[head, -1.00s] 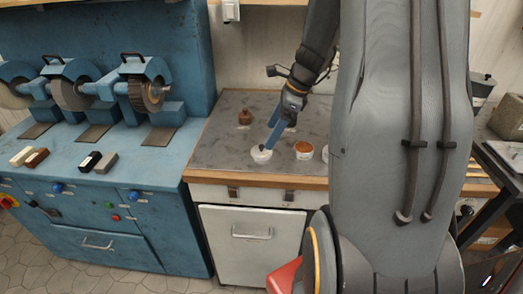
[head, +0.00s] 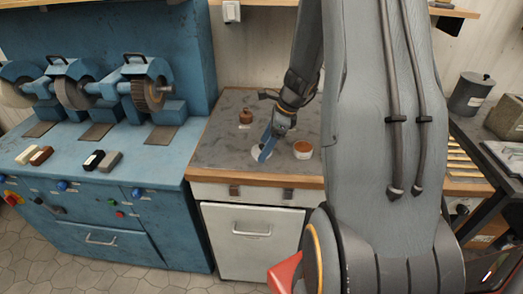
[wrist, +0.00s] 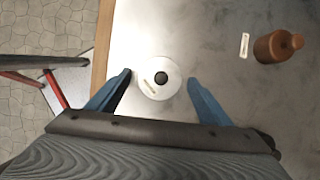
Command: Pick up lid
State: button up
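The lid (wrist: 148,88) is a white disc with a dark round knob in the middle. In the wrist view it lies flat between my fingers. In the head view its white edge (head: 257,157) shows near the front of the grey worktop, partly hidden by my fingers. My gripper (wrist: 159,80) is open, with one blue finger on each side of the lid and a gap to each. In the head view my gripper (head: 266,150) points down at the lid. I cannot tell whether the fingertips are level with it.
A white tub with orange-brown contents (head: 303,150) stands just right of my gripper. A brown bottle (head: 245,117) stands farther back on the worktop (head: 215,150); it also shows in the wrist view (wrist: 276,46). A blue grinding machine (head: 110,190) stands to the left.

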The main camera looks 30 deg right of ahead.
jog(key=c, duration=0.8)
jog(key=shift+r, duration=0.1)
